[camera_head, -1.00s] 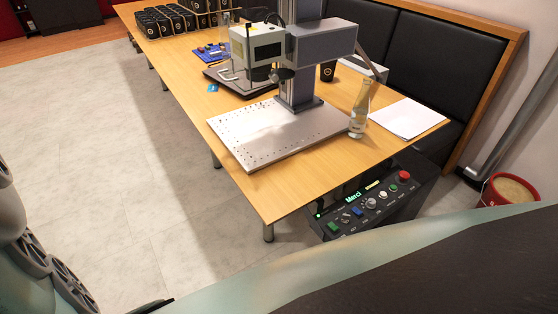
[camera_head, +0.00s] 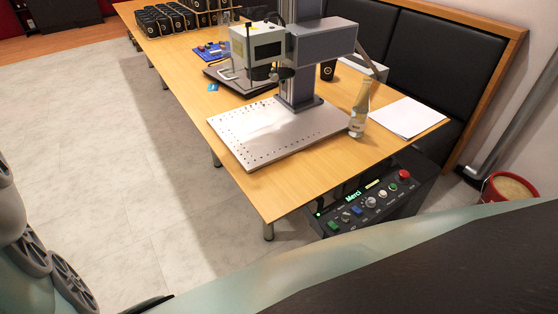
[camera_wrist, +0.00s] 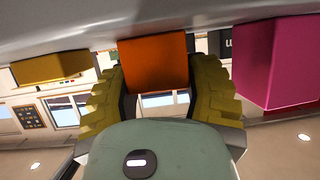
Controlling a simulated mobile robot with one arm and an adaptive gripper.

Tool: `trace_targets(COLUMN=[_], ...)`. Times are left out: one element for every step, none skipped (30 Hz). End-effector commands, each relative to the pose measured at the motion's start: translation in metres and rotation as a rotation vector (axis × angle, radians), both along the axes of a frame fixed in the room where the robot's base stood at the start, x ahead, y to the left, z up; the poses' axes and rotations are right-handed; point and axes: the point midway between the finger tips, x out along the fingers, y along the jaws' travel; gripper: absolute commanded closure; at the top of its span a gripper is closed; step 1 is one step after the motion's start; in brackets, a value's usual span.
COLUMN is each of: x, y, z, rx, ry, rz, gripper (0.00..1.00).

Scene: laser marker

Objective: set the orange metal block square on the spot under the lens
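In the wrist view, the orange metal block (camera_wrist: 154,62) is between the two yellow ribbed finger pads of my gripper (camera_wrist: 160,92). The pads look flush against its left and right sides, so my gripper appears shut on it. The block's upper end meets a grey surface (camera_wrist: 60,22) along the top of the picture; I cannot tell whether it rests there. In the head view, the laser marker's lens (camera_head: 281,73) hangs above the silver perforated plate (camera_head: 262,128). No block shows on the plate. My gripper is out of the head view.
A magenta block (camera_wrist: 275,62) is close on the right and a yellow block (camera_wrist: 50,67) on the left in the wrist view. A glass bottle (camera_head: 359,108) stands at the plate's right edge. White paper (camera_head: 407,117) and a control panel (camera_head: 362,205) are nearby.

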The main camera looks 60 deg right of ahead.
Motion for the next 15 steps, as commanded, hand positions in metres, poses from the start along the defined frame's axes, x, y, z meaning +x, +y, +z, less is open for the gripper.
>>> trace_targets(x=[0.0003, 0.0002, 0.0001, 0.0002, 0.0001, 0.0000, 0.0000, -0.0001, -0.0001, -0.0001, -0.0001, -0.0001, -0.0001, -0.0001, -0.0001], y=[-0.0002, -0.0002, 0.0000, -0.0002, 0.0000, 0.0000, 0.0000, 0.0001, 0.0002, 0.0002, 0.0002, 0.0004, 0.0004, 0.0004, 0.0004], z=[0.0000, 0.0000, 0.0000, 0.0000, 0.0000, 0.0000, 0.0000, 0.0001, 0.0001, 0.0001, 0.0001, 0.0005, 0.0006, 0.0006, 0.0005], rx=[0.000, 0.000, 0.000, 0.000, 0.000, 0.000, 0.000, 0.000, 0.000, 0.000, 0.000, 0.001, 0.001, 0.001, 0.001], ry=[0.000, 0.000, 0.000, 0.000, 0.000, 0.000, 0.000, 0.000, 0.000, 0.000, 0.000, 0.000, 0.000, 0.000, 0.000], rz=[-0.001, -0.001, 0.000, -0.001, 0.000, 0.000, 0.000, 0.000, 0.000, 0.000, 0.000, 0.000, 0.000, 0.000, 0.001], gripper=[0.60, 0.63, 0.67, 0.70, 0.73, 0.77, 0.80, 0.83, 0.88, 0.91, 0.94, 0.95, 0.95, 0.95, 0.95])
